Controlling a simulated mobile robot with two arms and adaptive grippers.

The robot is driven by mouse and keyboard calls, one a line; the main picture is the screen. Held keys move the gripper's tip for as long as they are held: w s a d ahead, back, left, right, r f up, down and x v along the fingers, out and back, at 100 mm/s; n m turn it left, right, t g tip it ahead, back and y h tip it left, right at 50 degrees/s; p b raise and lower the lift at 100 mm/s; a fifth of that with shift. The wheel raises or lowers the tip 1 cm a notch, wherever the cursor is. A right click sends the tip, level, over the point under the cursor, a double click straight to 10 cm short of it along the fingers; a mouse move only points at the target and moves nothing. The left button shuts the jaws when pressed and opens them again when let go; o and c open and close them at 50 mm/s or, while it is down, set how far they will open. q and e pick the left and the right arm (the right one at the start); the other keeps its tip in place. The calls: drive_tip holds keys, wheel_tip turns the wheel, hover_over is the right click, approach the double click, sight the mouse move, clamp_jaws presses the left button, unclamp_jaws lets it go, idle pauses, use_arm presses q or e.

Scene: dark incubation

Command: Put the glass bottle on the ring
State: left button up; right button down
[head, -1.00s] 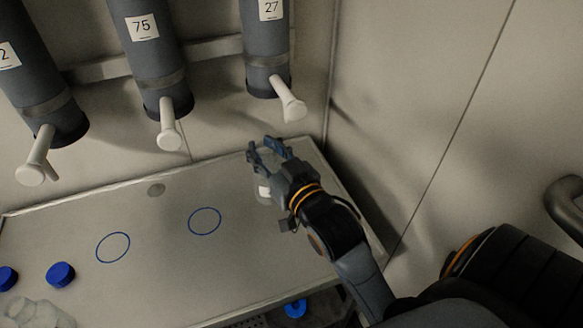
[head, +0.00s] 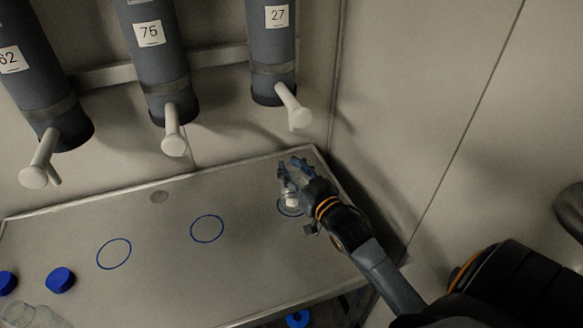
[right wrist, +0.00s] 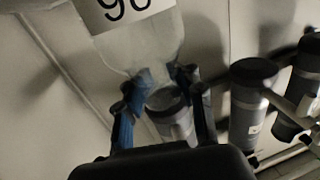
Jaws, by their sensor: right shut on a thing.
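My right gripper (head: 293,168) is shut on the clear glass bottle (head: 291,201) at the right end of the table. The bottle shows large in the right wrist view (right wrist: 142,42), with a white label partly reading 90 and its narrow part between the blue-grey fingers. In the head view the gripper hides much of it. The bottle is over or inside the right blue ring (head: 281,211), only part of which shows. I cannot tell whether its base touches the table. My left gripper is not in view.
Two empty blue rings lie on the table, one in the middle (head: 207,229) and one left (head: 114,254). Blue caps (head: 60,280) and another clear bottle (head: 35,316) are at lower left. Grey cylinders with white spouts (head: 173,135) hang above. A wall stands close right.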

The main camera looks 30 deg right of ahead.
drive_tip(key=shift+r, duration=0.1)
drive_tip(key=c, duration=0.8)
unclamp_jaws()
drive_tip(key=shift+c, duration=0.2)
drive_tip(key=shift+s, duration=0.2)
drive_tip(key=s+p, duration=0.3)
drive_tip(key=s, duration=0.8)
drive_tip(key=shift+s+a, duration=0.25)
drive_tip(key=shift+s, duration=0.05)
